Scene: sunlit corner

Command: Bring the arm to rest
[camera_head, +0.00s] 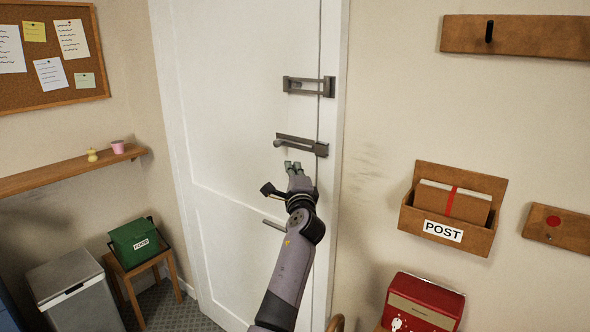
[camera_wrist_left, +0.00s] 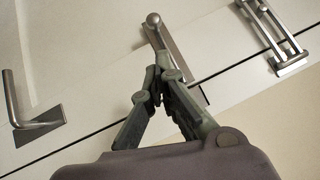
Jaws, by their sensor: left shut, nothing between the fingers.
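My left arm (camera_head: 288,278) reaches up from the bottom of the head view toward a white door (camera_head: 235,95). My left gripper (camera_head: 293,167) is shut and empty, just below the lower dark metal latch (camera_head: 302,145). In the left wrist view the closed fingertips (camera_wrist_left: 152,80) lie in front of the lower latch (camera_wrist_left: 175,55) and its round knob; whether they touch cannot be told. An upper latch (camera_head: 309,86) is higher on the door edge, also in the wrist view (camera_wrist_left: 275,38). My right gripper does not show.
A door handle (camera_head: 274,225) sits just left of my forearm and shows in the wrist view (camera_wrist_left: 35,120). A wooden POST box (camera_head: 450,215) hangs on the right wall above a red box (camera_head: 422,303). A green box (camera_head: 134,242) and bin (camera_head: 70,290) stand left.

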